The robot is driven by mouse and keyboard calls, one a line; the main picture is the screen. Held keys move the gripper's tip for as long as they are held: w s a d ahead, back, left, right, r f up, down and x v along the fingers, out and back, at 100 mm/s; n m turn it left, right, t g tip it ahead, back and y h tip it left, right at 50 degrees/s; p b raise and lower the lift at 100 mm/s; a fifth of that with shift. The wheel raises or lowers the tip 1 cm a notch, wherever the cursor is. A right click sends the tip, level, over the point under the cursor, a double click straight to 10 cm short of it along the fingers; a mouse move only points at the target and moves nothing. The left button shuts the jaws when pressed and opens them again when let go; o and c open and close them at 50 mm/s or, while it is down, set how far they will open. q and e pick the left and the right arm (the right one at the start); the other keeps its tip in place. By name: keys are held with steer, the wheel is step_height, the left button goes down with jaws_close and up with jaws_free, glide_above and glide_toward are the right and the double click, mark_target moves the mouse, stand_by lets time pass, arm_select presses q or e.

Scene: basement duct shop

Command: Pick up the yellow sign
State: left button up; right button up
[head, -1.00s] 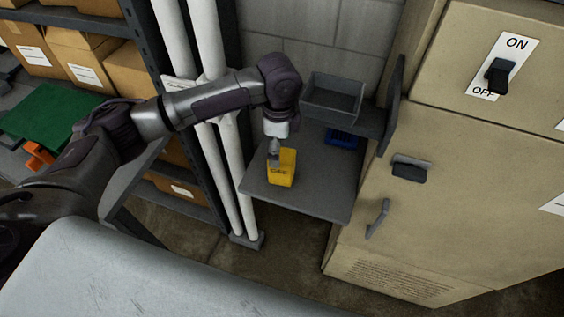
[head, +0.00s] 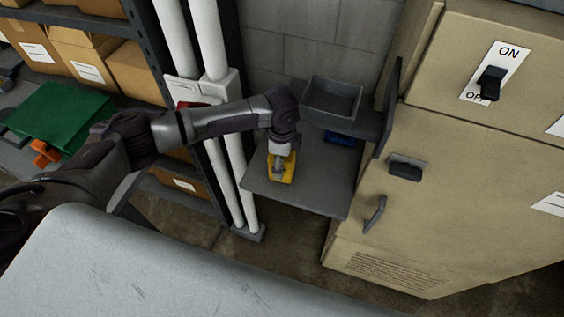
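The yellow sign (head: 290,168) stands on the grey shelf (head: 318,192) beside the cabinet, near the shelf's left side. My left gripper (head: 279,168) points down over it and overlaps it in the picture, hiding its middle and most of its lettering. The fingers are small and dark here, so I cannot tell whether they are open or closed on the sign. My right gripper is not in view.
A grey open bin (head: 332,97) stands behind the sign, with a blue item (head: 342,139) below it. The beige cabinet (head: 460,190) with an ON/OFF switch (head: 491,83) borders the right. White pipes (head: 237,165) rise at the left. The front of the shelf is clear.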

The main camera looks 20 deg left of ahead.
arm_select(q)
steer(key=c, duration=1)
